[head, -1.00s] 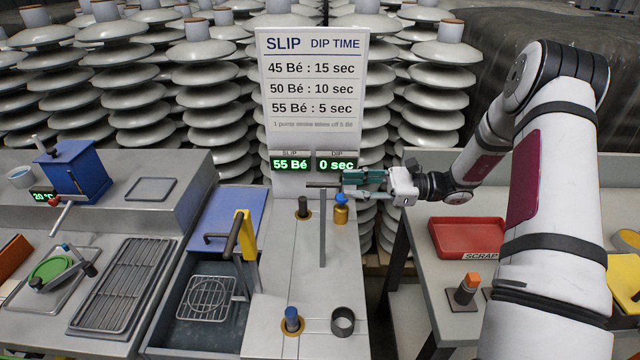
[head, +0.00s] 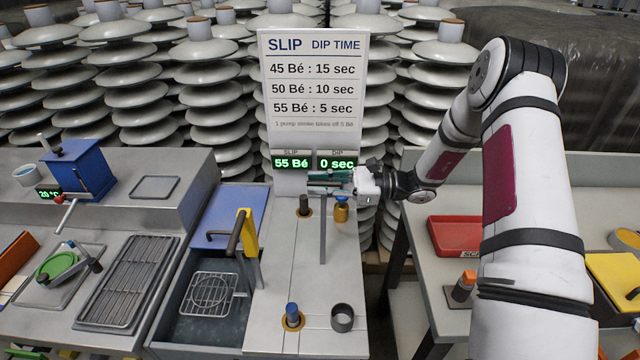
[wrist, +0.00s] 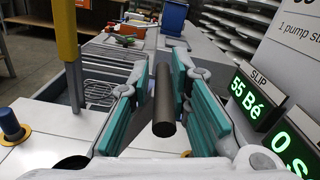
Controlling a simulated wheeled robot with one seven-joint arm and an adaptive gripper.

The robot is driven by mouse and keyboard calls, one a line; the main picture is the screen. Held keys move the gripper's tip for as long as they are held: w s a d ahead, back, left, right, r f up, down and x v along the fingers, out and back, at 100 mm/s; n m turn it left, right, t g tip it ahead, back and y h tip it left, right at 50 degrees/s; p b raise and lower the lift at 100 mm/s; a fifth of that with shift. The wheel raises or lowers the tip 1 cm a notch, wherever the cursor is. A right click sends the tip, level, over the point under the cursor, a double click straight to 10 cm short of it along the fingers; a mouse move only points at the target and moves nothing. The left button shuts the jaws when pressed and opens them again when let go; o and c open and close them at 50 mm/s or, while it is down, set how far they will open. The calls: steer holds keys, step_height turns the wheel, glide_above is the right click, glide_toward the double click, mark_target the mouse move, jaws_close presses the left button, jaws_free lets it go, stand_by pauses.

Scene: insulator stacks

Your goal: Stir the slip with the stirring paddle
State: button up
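The stirring paddle (head: 323,235) shows in the head view as a thin grey upright shaft with a dark crossbar handle at its top, over the pale counter. My gripper (head: 318,182) is at this handle, reaching in from the right. In the wrist view, the dark round handle (wrist: 163,100) lies between the teal finger pads of my gripper (wrist: 160,105). The pads stand apart with gaps beside the handle, so the gripper looks open around it. The paddle's lower end and the slip cannot be made out. The slip display (head: 291,163) reads 55 Bé.
A brass fitting with a blue knob (head: 341,208) stands just right of the shaft, and a dark post (head: 304,206) left of it. The sign board (head: 315,90) rises close behind. A sink (head: 180,335) with a yellow upright (head: 249,235) lies to the left.

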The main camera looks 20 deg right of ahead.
steer(key=shift+w+d+r, duration=0.1)
jaws_close()
steer(key=shift+s+a+r+n+p, duration=0.15)
steer(key=shift+s+r+n+p, duration=0.1)
steer(key=shift+s+p, duration=0.15)
steer(key=shift+s+a+r+n+p, duration=0.2)
steer(key=shift+s+n+p, duration=0.1)
steer(key=shift+s, duration=0.15)
steer(key=s+a+n+p, duration=0.4)
steer(key=s+n+p, duration=0.2)
steer(key=s, duration=0.7)
steer(key=shift+f+p, duration=0.45)
steer(key=shift+p, duration=0.35)
steer(key=shift+s+a+n, duration=0.1)
steer(key=shift+n, duration=0.15)
steer(key=shift+f, duration=0.1)
steer(key=o, duration=0.7)
jaws_free()
